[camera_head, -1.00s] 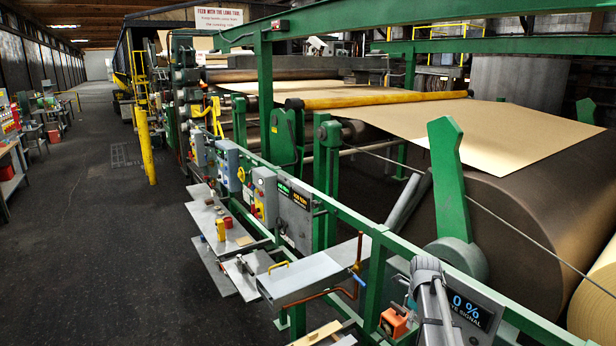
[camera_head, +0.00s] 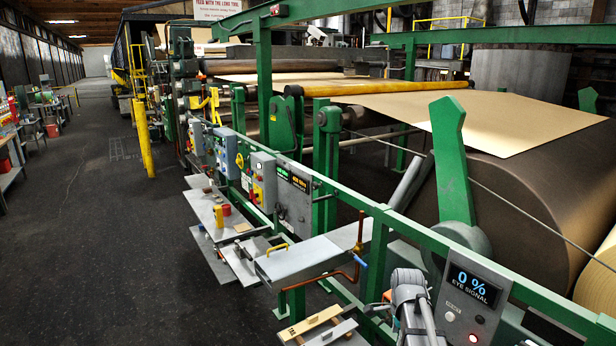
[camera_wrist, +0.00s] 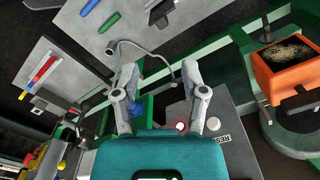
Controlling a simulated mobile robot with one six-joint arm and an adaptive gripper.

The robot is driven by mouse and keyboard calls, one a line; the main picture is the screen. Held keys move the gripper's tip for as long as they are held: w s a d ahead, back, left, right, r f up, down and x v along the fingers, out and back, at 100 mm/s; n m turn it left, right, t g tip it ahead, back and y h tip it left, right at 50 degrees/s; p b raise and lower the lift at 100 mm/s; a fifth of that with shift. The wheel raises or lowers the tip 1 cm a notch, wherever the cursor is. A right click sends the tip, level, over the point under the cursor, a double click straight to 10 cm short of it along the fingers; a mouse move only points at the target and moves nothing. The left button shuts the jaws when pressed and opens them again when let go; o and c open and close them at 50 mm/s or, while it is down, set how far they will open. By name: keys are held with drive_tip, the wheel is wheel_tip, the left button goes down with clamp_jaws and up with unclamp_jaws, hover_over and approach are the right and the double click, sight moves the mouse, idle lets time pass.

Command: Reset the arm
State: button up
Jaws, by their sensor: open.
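In the head view, a grey control panel (camera_head: 466,300) stands at the lower right. Its display reads "0 % EYE SIGNAL", with a white button (camera_head: 449,316) and a lit red light (camera_head: 480,320) below. My grey arm (camera_head: 410,300) is just left of the panel; its gripper end is not clear there. In the wrist view, my gripper (camera_wrist: 160,72) is open and empty, its two fingers apart. Beyond and between the fingers is a grey panel (camera_wrist: 172,110) with a lit red button (camera_wrist: 180,127), a white button (camera_wrist: 213,123) and a "RESET" label (camera_wrist: 222,146).
Grey shelves (camera_head: 295,260) with tools and a green rail (camera_head: 350,200) run along the machine. A large roll (camera_head: 540,200) lies behind. The floor at left (camera_head: 90,230) is open.

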drive_tip(key=s+a+f+n+b, duration=0.8)
drive_tip(key=s+f+n+b, duration=0.3)
drive_tip(key=n, duration=0.6)
drive_tip(key=shift+f+n+b, duration=0.4)
drive_tip(key=shift+f+b, duration=0.1)
drive_tip(key=shift+f, duration=0.5)
